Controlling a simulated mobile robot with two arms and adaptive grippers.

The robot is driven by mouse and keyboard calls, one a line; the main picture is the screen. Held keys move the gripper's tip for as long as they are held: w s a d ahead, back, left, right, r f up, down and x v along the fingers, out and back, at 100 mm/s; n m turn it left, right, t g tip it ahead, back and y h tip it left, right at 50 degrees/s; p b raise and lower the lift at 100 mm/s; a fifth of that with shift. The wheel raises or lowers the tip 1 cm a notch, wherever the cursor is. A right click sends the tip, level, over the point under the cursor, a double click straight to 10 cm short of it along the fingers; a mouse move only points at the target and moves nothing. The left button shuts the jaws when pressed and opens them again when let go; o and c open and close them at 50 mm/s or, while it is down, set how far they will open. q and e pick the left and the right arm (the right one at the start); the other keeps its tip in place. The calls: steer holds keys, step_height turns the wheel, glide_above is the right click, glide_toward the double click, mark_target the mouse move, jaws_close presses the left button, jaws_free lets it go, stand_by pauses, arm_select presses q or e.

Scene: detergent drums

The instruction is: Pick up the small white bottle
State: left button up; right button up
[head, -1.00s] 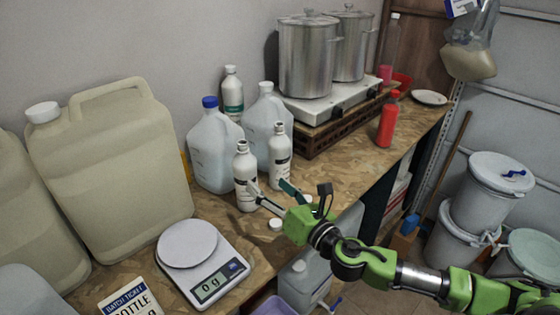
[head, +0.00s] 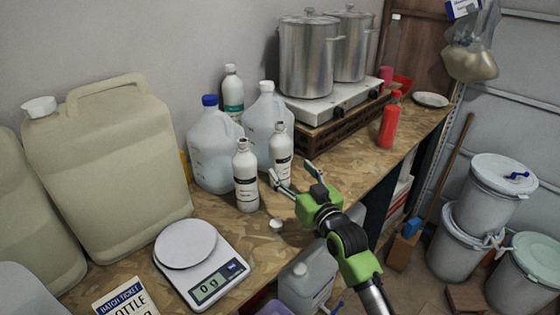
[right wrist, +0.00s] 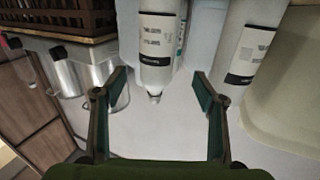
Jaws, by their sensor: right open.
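Two small white bottles with black-and-white labels stand upright on the wooden worktop: a front-left one (head: 246,178) and a right one (head: 281,143). My right gripper (head: 292,171) is open in front of the right bottle, its fingers pointing towards it. In the right wrist view, which looks upside down, this bottle (right wrist: 160,38) shows centred between the open fingers of the gripper (right wrist: 159,80), with nothing held. The front-left bottle (right wrist: 247,45) shows there outside the fingers. A third white bottle (head: 232,92) with a green label stands behind the jugs. My left gripper is not in view.
Two large jugs, one blue-capped (head: 212,150) and one white-capped (head: 262,118), stand close behind the bottles. A scale (head: 200,262) reading 0 g and a big beige canister (head: 110,170) are left. A stove (head: 335,108) with pots and a red bottle (head: 390,120) are right.

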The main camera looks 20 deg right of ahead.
mark_target(285, 161)
steer(key=w, duration=0.4)
steer(key=shift+w, duration=0.15)
steer(key=shift+w+d+p, duration=0.1)
steer(key=shift+w+p, duration=0.35)
steer(key=shift+p, duration=0.05)
steer(key=w, duration=0.2)
steer(key=w+p, duration=0.1)
steer(key=shift+d+f, duration=0.15)
steer(key=shift+d, duration=0.1)
steer(key=shift+w+f, duration=0.1)
steer(key=shift+w, duration=0.6)
steer(key=c, duration=1.6)
